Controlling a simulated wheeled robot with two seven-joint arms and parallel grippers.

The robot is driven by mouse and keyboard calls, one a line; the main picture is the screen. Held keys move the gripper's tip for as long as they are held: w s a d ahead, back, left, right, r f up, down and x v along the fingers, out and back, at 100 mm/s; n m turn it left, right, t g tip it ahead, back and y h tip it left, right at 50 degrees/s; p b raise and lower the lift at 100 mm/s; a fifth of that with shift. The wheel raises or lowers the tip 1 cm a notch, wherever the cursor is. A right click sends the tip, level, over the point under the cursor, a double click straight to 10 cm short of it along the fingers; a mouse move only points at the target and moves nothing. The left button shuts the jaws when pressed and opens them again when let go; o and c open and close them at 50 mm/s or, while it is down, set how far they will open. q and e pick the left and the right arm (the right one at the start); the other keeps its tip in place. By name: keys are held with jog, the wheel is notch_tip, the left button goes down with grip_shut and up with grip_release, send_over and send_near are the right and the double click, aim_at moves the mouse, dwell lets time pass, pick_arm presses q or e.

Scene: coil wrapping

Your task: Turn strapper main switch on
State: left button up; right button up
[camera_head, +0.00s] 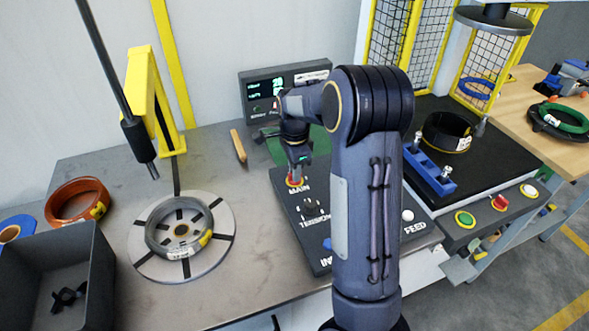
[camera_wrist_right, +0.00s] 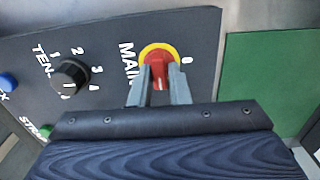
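The strapper's main switch (camera_wrist_right: 159,62) is a red rotary knob on a yellow ring, beside the word MAIN on a dark control panel (camera_wrist_right: 205,30). A "0" mark shows to its right in the wrist view. My right gripper (camera_wrist_right: 159,78) has its two fingers on either side of the red knob handle, with little or no gap visible. In the head view, my right gripper (camera_head: 295,178) points down at the switch at the panel's upper left, and the fingers partly hide the knob. My left gripper is not in view.
A black tension dial (camera_wrist_right: 70,76) sits beside the switch. A display box (camera_head: 262,88) stands behind the panel. A coil (camera_head: 160,240) rests on a round plate (camera_head: 222,218) at left. A dark bin (camera_head: 98,262) stands at the front left. My right arm hides part of the panel.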

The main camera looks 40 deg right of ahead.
jog(key=o, duration=0.3)
jog(key=shift+o, duration=0.2)
notch_tip(320, 180, up, 8)
jog(key=shift+f, duration=0.1)
dwell(0.6)
